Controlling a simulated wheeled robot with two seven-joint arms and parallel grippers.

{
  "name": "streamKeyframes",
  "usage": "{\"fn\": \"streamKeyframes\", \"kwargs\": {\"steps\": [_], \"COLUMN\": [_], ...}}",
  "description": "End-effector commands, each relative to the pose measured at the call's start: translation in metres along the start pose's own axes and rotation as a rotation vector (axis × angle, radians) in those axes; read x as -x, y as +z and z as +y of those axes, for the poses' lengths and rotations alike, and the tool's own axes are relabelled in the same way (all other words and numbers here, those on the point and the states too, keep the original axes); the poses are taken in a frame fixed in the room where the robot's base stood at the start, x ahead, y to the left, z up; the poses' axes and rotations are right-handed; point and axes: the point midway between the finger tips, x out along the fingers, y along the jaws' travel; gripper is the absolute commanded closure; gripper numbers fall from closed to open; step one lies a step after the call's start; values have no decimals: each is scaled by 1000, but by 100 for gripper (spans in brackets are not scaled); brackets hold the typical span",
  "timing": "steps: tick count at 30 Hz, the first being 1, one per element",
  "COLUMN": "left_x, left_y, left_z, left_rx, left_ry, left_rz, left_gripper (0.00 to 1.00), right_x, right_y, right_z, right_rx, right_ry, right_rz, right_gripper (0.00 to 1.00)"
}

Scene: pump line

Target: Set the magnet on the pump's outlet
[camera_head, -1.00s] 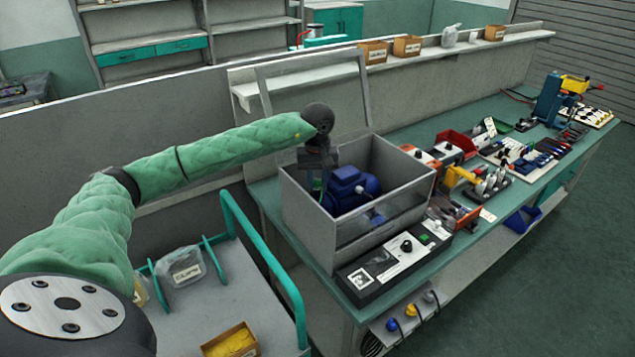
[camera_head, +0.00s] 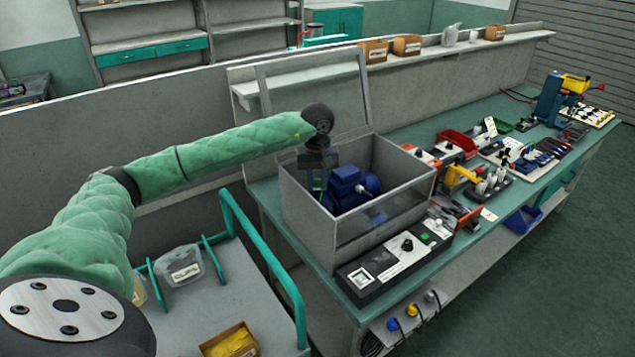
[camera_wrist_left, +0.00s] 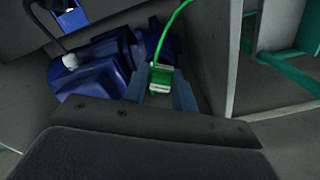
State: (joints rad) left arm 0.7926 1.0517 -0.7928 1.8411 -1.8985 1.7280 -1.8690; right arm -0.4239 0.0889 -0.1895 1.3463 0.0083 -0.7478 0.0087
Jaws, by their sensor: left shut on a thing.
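The blue pump (camera_head: 352,188) sits inside an open grey box (camera_head: 312,222) on the bench. In the left wrist view the pump (camera_wrist_left: 95,70) lies at the left of the fingers. My left gripper (camera_head: 318,186) points down inside the box, beside the left side of the pump. In the left wrist view my left gripper (camera_wrist_left: 162,82) is shut on a small green and silver block, which looks like the magnet (camera_wrist_left: 161,77). A green cable runs up from it. I cannot tell which part of the pump is the outlet, nor whether the magnet touches the pump. My right gripper is not in view.
The box's walls stand close around the gripper, with a raised lid frame (camera_head: 262,88) behind. A black control panel (camera_head: 362,284) lies in front. Tools and red bins (camera_head: 456,142) fill the bench to the right. A trolley with a teal rail (camera_head: 262,250) stands at left.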

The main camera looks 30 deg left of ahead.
Motion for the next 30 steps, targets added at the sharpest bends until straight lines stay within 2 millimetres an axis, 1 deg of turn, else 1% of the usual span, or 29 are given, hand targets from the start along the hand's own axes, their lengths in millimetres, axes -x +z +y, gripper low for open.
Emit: {"fn": "streamKeyframes", "kwargs": {"steps": [12, 13, 16, 22, 24, 30], "left_x": [-1, -1, -1, -1, -1, -1], "left_y": [0, 0, 0, 0, 0, 0], "left_z": [0, 0, 0, 0, 0, 0], "left_rx": [0, 0, 0, 0, 0, 0], "left_ry": [0, 0, 0, 0, 0, 0], "left_rz": [0, 0, 0, 0, 0, 0], "left_gripper": [96, 68, 48, 48, 41, 41], "right_x": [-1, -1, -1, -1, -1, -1], "right_y": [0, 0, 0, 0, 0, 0], "right_z": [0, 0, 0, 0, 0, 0], "right_rx": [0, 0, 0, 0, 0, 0], "right_ry": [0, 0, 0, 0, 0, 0], "right_rz": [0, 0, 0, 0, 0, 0], "right_gripper": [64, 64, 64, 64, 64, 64]}}
